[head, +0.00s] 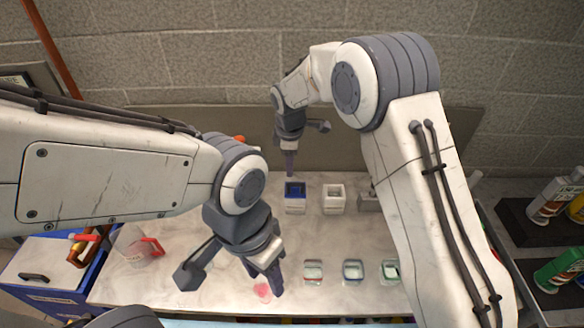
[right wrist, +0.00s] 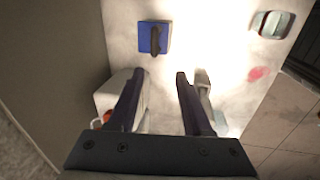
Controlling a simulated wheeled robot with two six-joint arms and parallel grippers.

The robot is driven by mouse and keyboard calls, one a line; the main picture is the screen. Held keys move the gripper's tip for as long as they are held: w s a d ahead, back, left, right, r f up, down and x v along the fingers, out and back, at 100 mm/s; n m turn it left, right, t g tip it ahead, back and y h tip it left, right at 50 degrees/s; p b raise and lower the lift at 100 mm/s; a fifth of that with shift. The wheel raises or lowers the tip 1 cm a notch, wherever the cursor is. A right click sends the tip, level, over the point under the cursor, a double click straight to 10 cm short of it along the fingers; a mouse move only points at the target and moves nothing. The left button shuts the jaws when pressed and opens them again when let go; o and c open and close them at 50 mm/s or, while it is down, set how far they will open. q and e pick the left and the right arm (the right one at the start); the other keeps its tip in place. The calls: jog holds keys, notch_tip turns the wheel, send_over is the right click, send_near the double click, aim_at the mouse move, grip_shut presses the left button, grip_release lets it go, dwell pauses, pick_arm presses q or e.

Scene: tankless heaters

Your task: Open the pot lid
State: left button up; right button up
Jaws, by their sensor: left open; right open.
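The pot (head: 295,206) is a small white square container with a blue lid (head: 295,189) on top, standing at the back middle of the table. In the right wrist view the lid (right wrist: 146,38) is a blue square with a dark upright handle (right wrist: 155,40). My right gripper (head: 292,168) is behind and above the pot. In its wrist view the two fingers are apart (right wrist: 158,88) with nothing between them, and the lid lies beyond their tips. My left gripper (head: 232,276) is open and empty over the front left of the table.
Several small glass boxes (head: 313,272) line the front. A clear jug (head: 134,246) with a red handle is at the left. Bottles (head: 554,198) stand at far right. A grey wall is close behind the table.

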aim_at(291, 184)
jog(key=w+f+p, duration=0.1)
jog(key=f, duration=0.2)
jog(key=w+f+p, duration=0.1)
jog(key=f, duration=0.3)
jog(key=w+f+p, duration=0.1)
jog(key=f+p, duration=0.1)
jog(key=f, duration=0.1)
jog(key=shift+w+d+f, duration=0.1)
jog(key=shift+d+f, duration=0.05)
jog(key=shift+f, duration=0.25)
grip_shut()
jog(key=shift+w+r, duration=0.1)
dwell(0.9)
